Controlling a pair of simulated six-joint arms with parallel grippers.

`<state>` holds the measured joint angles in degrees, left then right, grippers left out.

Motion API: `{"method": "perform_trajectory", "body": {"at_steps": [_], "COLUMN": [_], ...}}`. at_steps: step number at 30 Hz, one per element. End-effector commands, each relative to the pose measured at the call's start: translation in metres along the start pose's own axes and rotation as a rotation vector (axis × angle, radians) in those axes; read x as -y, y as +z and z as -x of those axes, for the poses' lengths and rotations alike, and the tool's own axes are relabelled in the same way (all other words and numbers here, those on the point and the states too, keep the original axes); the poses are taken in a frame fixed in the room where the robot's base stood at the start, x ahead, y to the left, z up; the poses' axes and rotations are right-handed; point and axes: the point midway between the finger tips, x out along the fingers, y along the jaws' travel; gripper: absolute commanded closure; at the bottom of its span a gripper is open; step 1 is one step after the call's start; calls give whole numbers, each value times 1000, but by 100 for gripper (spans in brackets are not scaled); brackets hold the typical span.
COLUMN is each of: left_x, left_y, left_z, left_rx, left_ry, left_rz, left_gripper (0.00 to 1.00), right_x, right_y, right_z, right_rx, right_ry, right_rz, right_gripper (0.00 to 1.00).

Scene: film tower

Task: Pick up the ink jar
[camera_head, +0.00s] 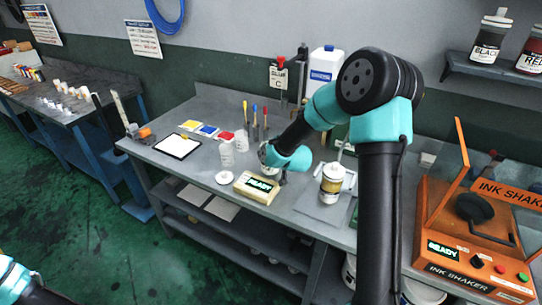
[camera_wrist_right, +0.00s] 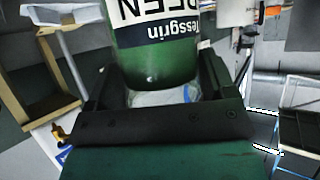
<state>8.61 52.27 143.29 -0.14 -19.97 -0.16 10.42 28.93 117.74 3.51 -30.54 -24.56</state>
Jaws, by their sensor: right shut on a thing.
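The ink jar (camera_wrist_right: 152,62) fills the upper middle of the right wrist view. It is green, with a white band and dark lettering that is partly cut off. My right gripper (camera_wrist_right: 160,85) is shut on it, with one dark finger on each side. The jar is mostly hidden there. My left gripper is out of the head view; only part of my left arm shows at the lower left corner.
A gold-labelled can (camera_head: 331,184) stands on a tray to the right. An orange ink shaker (camera_head: 480,225) stands at the far right. A wall shelf (camera_head: 505,67) holds BLACK and RED jars.

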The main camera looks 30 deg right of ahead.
Motion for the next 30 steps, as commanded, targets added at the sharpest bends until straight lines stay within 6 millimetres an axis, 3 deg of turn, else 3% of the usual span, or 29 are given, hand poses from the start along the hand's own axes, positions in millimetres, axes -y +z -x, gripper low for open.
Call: {"method": "perform_trajectory", "body": {"at_steps": [10,17,30], "left_x": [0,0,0], "left_y": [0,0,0], "left_z": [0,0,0], "left_rx": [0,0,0], "left_ry": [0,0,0], "left_rz": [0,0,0], "left_gripper": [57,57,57], "right_x": [-1,21,69], "right_y": [-32,-15,18], "right_z": [17,49,128], "right_rx": [-6,-2,-2], "right_ry": [2,-1,-2], "right_rz": [-1,1,2], "right_gripper": [60,60,60]}}
